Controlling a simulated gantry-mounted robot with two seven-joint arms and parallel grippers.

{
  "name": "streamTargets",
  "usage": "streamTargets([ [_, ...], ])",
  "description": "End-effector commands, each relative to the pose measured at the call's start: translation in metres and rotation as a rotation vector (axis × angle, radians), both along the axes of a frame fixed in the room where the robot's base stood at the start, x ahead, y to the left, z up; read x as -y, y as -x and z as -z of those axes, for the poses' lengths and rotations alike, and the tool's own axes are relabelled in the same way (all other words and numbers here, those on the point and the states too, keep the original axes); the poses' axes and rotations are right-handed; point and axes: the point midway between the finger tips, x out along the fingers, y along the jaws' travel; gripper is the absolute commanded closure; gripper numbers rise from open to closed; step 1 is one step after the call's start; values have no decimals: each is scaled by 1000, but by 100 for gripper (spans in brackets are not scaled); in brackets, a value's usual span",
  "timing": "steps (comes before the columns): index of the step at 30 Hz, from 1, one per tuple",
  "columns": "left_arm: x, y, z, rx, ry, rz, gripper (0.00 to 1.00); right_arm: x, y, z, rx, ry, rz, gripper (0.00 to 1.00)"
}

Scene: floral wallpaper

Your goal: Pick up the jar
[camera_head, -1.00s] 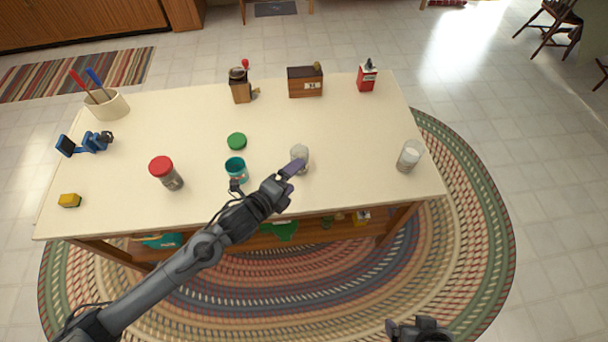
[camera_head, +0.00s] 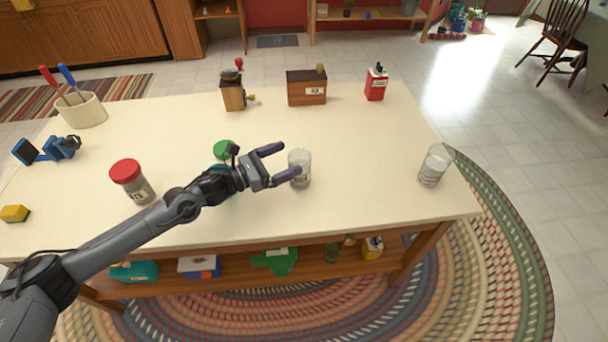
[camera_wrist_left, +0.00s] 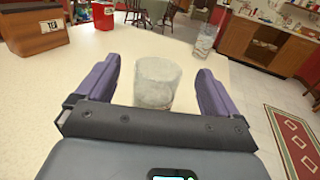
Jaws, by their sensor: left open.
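A clear glass jar (camera_head: 300,168) stands upright on the cream tabletop, near the middle of its front half. My left gripper (camera_head: 285,160) is open just to the left of the jar in the head view, with its purple fingers pointing at it. In the left wrist view the jar (camera_wrist_left: 157,84) stands between and slightly beyond the two open fingers (camera_wrist_left: 159,72), with a visible gap on each side. I cannot tell whether the fingertips reach around it. My right gripper is not in view.
A teal container is mostly hidden behind my wrist, near a green lid (camera_head: 223,149). A second glass (camera_head: 433,166) stands right. A wooden box (camera_head: 306,87), grinder (camera_head: 233,95) and red tin (camera_head: 376,84) line the back.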

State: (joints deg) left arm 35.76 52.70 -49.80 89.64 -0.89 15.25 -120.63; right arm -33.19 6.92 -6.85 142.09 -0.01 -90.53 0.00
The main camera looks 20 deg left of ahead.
Motion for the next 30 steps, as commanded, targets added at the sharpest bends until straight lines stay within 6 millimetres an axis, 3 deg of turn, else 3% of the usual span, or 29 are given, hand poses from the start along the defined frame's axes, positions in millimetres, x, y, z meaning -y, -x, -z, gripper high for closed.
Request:
streamTargets([
  [12,0,0,76,-4,0,-1,5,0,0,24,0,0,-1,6],
  [30,35,-40,73,-1,2,0,5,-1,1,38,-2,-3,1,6],
])
